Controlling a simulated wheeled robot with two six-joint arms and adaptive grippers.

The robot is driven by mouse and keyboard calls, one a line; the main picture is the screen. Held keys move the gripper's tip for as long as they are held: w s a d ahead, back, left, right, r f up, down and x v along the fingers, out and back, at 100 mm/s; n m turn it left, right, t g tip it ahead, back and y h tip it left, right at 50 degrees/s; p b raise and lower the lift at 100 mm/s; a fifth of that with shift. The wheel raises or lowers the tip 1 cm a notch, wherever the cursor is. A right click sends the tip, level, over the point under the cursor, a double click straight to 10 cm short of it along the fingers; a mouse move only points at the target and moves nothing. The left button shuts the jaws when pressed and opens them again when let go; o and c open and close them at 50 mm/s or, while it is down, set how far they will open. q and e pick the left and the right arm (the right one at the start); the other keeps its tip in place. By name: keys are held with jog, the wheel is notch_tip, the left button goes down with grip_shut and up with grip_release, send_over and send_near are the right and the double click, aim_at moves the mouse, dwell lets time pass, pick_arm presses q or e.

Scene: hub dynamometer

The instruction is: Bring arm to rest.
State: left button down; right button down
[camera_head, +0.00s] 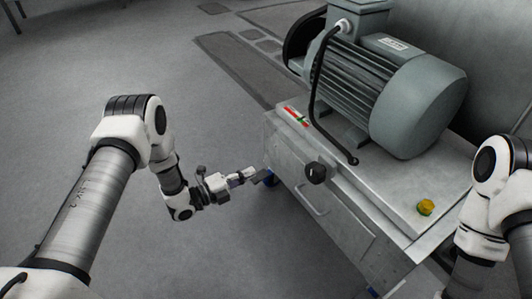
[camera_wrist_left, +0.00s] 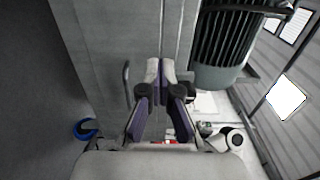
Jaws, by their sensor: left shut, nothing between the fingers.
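My left arm (camera_head: 95,200) comes in from the left and bends down at the elbow toward the cabinet. My left gripper (camera_head: 258,176) is shut and empty, held out in front of the cabinet's left end. In the left wrist view the two fingers (camera_wrist_left: 160,72) are close together with nothing between them, and the cabinet shows behind them. I cannot tell the exact gap to the cabinet. My right arm (camera_head: 490,210) shows in part at the right edge, and its gripper is out of view.
A large motor (camera_head: 400,95) with a black cable sits on top. A blue caster (camera_wrist_left: 87,128) is below. The floor (camera_head: 215,100) at the left is clear.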

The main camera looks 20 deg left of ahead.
pick_arm(q)
jog(key=shift+s, duration=0.1)
jog(key=s+d+f+n+g+y+p, duration=0.1)
jog(key=s+d+n+g+y+p, duration=0.25)
jog(key=s+d+n, duration=0.35)
jog(key=s+a+f+n+g+y, duration=0.2)
jog(key=s+a+n+g+y, duration=0.15)
jog(key=s+n, duration=0.4)
jog(key=s+a+f+n+g+y+p, duration=0.1)
jog(key=s+a+f+n+g+y, duration=0.25)
jog(key=s, duration=0.75)
jog(key=s+a+n+g+y, duration=0.2)
jog(key=s+a+n+g, duration=0.15)
jog(key=s+n, duration=0.5)
notch_tip(320, 180, up, 38)
jog(key=p, duration=3.8)
jog(key=shift+s+a+t+p, duration=0.15)
jog(key=shift+s+t+p, duration=0.1)
jog(key=shift+t+p, duration=0.05)
